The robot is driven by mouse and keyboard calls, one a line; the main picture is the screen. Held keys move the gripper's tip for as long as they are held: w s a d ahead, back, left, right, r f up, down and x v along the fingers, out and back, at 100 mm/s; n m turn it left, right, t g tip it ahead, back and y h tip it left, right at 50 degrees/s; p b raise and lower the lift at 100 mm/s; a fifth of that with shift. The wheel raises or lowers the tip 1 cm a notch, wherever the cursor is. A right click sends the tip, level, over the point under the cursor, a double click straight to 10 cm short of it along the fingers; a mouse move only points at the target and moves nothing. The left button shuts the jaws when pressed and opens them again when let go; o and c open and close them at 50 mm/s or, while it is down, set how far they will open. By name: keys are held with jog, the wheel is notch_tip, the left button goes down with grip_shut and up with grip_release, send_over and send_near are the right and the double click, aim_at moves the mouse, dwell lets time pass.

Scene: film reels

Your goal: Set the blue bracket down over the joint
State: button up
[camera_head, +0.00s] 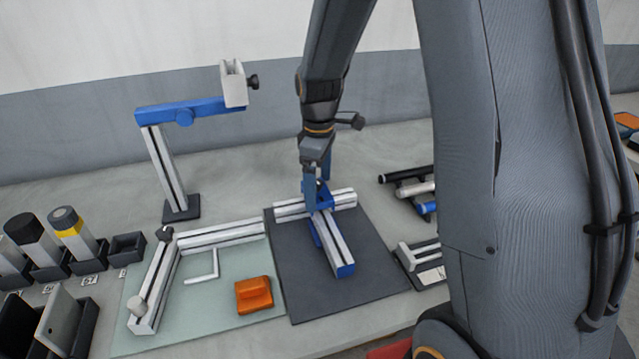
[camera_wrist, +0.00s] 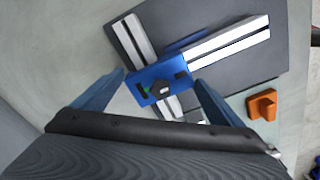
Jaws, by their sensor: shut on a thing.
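The blue bracket (camera_head: 322,200) is a flat plate with a black knob; in the wrist view the bracket (camera_wrist: 176,72) lies across the place where two silver rails meet. The cross rail (camera_head: 341,199) and the long rail (camera_head: 333,243) form a T on the dark mat (camera_head: 375,265). The long rail has a blue end. My gripper (camera_head: 316,184) points down over the T, shut on the bracket, with one finger at each end of the plate. The bracket hides the joint. I cannot tell whether it touches the rails.
A pale green mat (camera_head: 205,328) at left carries an L-shaped rail frame, a white hex key and an orange block (camera_head: 254,295). A blue-armed stand (camera_head: 168,172) rises behind. Black holders (camera_head: 88,262) stand far left. A rack with rods (camera_head: 410,186) lies to the right.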

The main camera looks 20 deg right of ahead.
jog(key=shift+f+b, duration=0.35)
jog(key=shift+f, duration=0.5)
dwell(0.4)
jog(key=o, duration=1)
jog(key=shift+r, duration=0.1)
